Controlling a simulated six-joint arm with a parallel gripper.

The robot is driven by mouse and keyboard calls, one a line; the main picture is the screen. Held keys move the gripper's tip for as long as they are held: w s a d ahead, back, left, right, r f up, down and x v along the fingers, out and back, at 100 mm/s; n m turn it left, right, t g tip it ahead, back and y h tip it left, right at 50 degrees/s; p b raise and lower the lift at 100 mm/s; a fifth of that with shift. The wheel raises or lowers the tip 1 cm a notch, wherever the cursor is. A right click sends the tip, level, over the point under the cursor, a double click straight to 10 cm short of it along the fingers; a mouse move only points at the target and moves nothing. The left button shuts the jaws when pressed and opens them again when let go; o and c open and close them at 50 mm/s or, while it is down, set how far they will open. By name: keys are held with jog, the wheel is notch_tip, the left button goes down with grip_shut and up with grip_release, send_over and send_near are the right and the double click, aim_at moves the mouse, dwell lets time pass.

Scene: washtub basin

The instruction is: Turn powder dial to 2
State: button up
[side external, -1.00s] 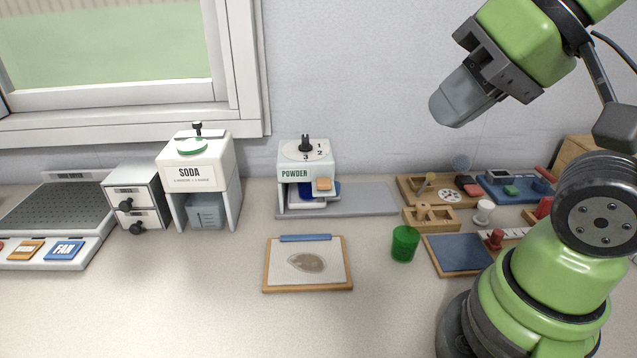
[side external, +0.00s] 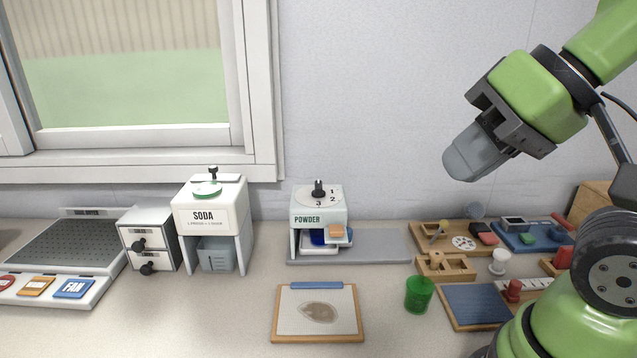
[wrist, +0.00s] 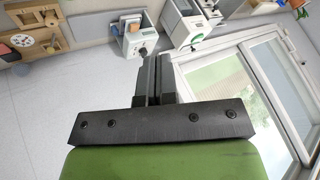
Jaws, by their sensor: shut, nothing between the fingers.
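The powder dispenser (side external: 306,221) is a white box on legs at the back of the counter. On its top is a round dial (side external: 319,195) with a black knob and the marks 1, 2 and 3; where the knob points is too small to tell. The dispenser also shows in the wrist view (wrist: 133,45). My gripper (side external: 460,172) is shut and empty, in the air well to the right of the dispenser and above it. In the wrist view the two fingers (wrist: 153,72) are together.
The soda dispenser (side external: 204,219) and a small drawer unit (side external: 147,240) stand left of the powder dispenser. A clipboard (side external: 316,333), a green cup (side external: 418,294) and wooden trays (side external: 446,265) lie in front and to the right. The air above the powder dispenser is clear.

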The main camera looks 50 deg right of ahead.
jog(key=o, duration=0.4)
jog(key=shift+w, duration=0.1)
jog(key=shift+c, duration=0.2)
jog(key=o, duration=0.8)
jog(key=w+r, duration=0.1)
jog(key=w+n, duration=0.1)
jog(key=w, duration=0.1)
jog(key=w+d+r+n, duration=0.1)
jog(key=w, duration=0.1)
jog(key=shift+r+g, duration=0.35)
jog(key=shift+g, duration=0.05)
jog(key=shift+o, duration=0.2)
jog(key=n+g+y, duration=0.1)
jog(key=n+g, duration=0.2)
jog(key=n, duration=0.8)
send_over(319, 184)
jog(key=s+d, duration=0.3)
notch_tip(319, 184, down, 11)
jog(key=x, duration=0.9)
jog(key=shift+w+a, duration=0.2)
jog(key=shift+r, duration=0.1)
jog(key=c, duration=0.9)
